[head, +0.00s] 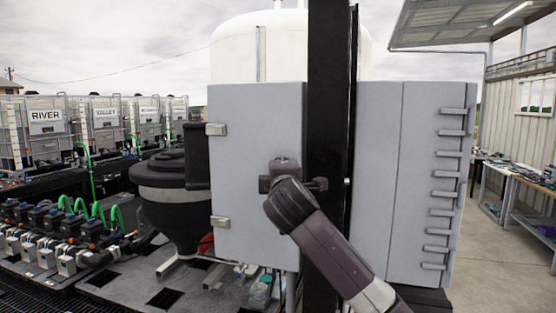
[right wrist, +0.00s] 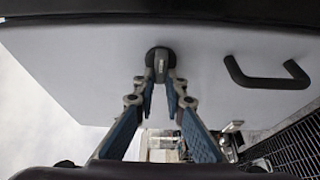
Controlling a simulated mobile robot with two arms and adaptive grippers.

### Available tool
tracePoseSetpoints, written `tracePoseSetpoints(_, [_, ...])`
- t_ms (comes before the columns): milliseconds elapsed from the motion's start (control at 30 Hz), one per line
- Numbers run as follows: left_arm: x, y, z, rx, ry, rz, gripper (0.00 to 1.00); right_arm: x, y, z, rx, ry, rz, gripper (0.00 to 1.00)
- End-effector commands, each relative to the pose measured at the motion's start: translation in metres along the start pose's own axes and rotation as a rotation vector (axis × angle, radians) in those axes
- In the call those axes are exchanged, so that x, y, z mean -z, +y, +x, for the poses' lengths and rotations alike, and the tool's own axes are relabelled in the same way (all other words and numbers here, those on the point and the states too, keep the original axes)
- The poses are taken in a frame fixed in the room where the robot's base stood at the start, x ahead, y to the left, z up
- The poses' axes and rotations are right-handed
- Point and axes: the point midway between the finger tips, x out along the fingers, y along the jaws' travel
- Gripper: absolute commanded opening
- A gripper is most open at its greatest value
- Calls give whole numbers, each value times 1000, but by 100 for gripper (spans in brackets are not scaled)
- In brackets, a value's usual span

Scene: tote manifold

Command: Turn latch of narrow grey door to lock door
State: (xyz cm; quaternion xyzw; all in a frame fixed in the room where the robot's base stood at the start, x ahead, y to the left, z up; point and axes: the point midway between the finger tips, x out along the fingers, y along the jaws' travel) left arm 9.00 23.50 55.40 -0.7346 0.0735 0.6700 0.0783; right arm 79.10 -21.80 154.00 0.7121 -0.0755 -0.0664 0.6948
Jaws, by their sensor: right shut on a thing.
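The narrow grey door (head: 240,130) fills the middle of the head view, with two metal hinges on its left edge. It looks flat against its cabinet, but its right edge is behind a black post. In the right wrist view, the latch (right wrist: 160,62) is a small lever on a round black base on the grey door (right wrist: 90,60). The lever points along the gripper. My right gripper (right wrist: 160,80) has its fingertips closed together on the latch. In the head view my right arm hides the latch and fingertips. My left gripper is not in view.
A black bar handle (right wrist: 268,80) sits right of the latch in the right wrist view. The black post (head: 330,110) stands close behind my right arm. A dark funnel hopper (head: 170,195) stands left of the door.

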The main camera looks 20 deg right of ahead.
Motion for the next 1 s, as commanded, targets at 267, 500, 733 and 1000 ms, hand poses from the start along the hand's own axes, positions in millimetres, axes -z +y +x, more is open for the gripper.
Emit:
tracePoseSetpoints(267, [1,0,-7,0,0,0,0,0,0,0,16,1,-40,0])
tracePoseSetpoints(500, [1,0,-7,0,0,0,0,0,-1,0,17,0,-42,0])
tracePoseSetpoints(733, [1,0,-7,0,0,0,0,0,-1,0,17,0,-41,23])
tracePoseSetpoints(1000, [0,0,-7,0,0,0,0,0,-1,0,16,0,-40,28])
